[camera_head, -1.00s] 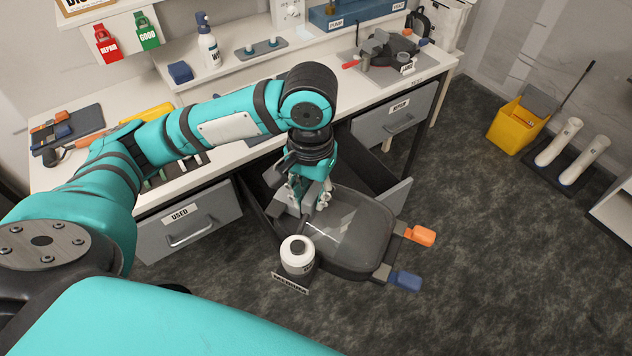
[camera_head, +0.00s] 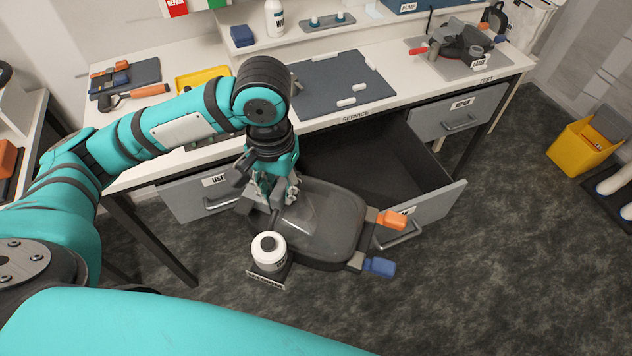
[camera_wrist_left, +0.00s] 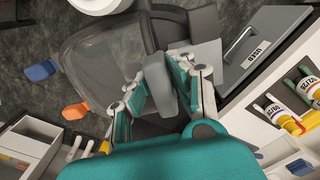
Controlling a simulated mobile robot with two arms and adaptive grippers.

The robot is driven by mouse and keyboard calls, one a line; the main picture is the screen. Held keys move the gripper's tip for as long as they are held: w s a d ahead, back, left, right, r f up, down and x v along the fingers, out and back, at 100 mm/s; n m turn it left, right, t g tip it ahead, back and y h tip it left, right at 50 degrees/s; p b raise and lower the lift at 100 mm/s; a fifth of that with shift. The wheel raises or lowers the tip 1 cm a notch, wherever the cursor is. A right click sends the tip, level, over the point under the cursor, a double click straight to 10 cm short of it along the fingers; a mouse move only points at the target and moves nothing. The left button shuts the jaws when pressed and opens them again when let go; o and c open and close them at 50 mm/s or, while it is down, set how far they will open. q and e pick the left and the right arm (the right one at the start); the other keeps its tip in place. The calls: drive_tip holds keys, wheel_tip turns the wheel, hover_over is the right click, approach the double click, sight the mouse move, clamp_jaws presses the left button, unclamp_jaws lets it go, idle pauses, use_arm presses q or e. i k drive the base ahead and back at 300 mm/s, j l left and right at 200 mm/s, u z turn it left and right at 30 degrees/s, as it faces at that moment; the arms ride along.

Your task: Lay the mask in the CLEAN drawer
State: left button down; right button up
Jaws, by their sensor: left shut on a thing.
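The mask (camera_head: 325,225) has a dark grey frame, a clear visor, an orange tab, a blue tab and a white canister. My left gripper (camera_head: 272,192) is shut on its grey edge and holds it in the air. In the left wrist view the gripper (camera_wrist_left: 160,92) grips the edge of the mask (camera_wrist_left: 105,62). An open, empty drawer (camera_head: 375,165) stands out from the bench behind and right of the mask. The mask overlaps its left front part in the picture. The orange tab hides most of its front label, so I cannot read it. My right gripper is not in view.
A dark mat (camera_head: 330,80) lies on the bench top. Another mask (camera_head: 462,42) sits at the back right. A yellow bin (camera_head: 582,148) stands on the floor at right.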

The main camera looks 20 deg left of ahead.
sight(362, 199)
drive_tip(key=i+l+u, duration=0.3)
drive_tip(key=u, duration=0.15)
drive_tip(key=i+l+u, duration=0.2)
drive_tip(key=l+u, duration=0.3)
drive_tip(key=i+l+u, duration=0.15)
drive_tip(key=l+u, duration=0.3)
drive_tip(key=i+l, duration=0.1)
drive_tip(key=l, duration=0.45)
drive_tip(key=l+u, duration=0.15)
drive_tip(key=l, duration=0.4)
drive_tip(key=i+j, duration=0.1)
drive_tip(key=z, duration=0.05)
